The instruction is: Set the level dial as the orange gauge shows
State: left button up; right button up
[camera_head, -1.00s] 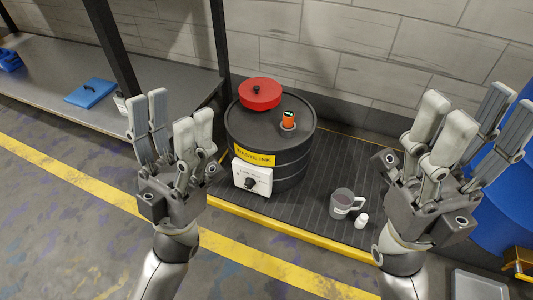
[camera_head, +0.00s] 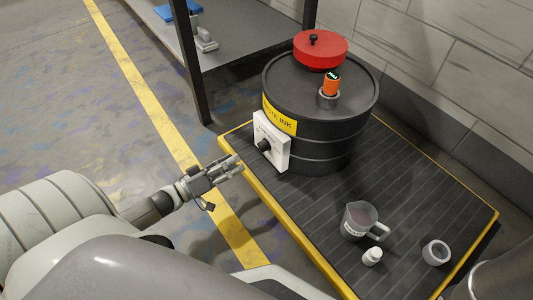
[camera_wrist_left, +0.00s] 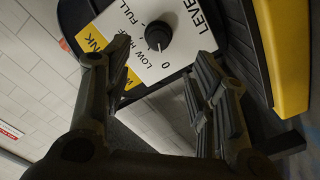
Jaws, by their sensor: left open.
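The level dial (camera_head: 265,146) is a black knob on a white panel (camera_head: 276,150) on the side of the black drum (camera_head: 318,120). In the left wrist view the dial (camera_wrist_left: 158,36) shows close up, with 0, LOW, HALF and FULL around it; its pale mark seems to face 0. The orange gauge (camera_head: 331,86) stands on the drum lid; its small dark face has a green mark too small to read. My left gripper (camera_head: 238,164) is open and empty, a little apart from the panel, fingers towards the dial. My right gripper is out of view.
The drum stands on a black ribbed platform (camera_head: 315,215) with a yellow edge. A measuring jug (camera_head: 360,221), a small white bottle (camera_head: 372,257) and a grey ring-like cup (camera_head: 436,252) stand on it. A red lid (camera_head: 320,49) lies on the drum. A shelf post (camera_head: 190,62) rises behind.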

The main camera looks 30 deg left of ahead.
aim_at(259, 149)
pick_arm(q)
jog(key=b+x, duration=0.5)
jog(key=x, duration=0.3)
jog(key=shift+w+d+f, duration=0.1)
jog(key=shift+w+f, duration=0.05)
jog(key=shift+w, duration=0.05)
jog(key=shift+w+d+r+b, duration=0.2)
jog(key=shift+w+d+b, duration=0.15)
jog(key=shift+w, duration=0.4)
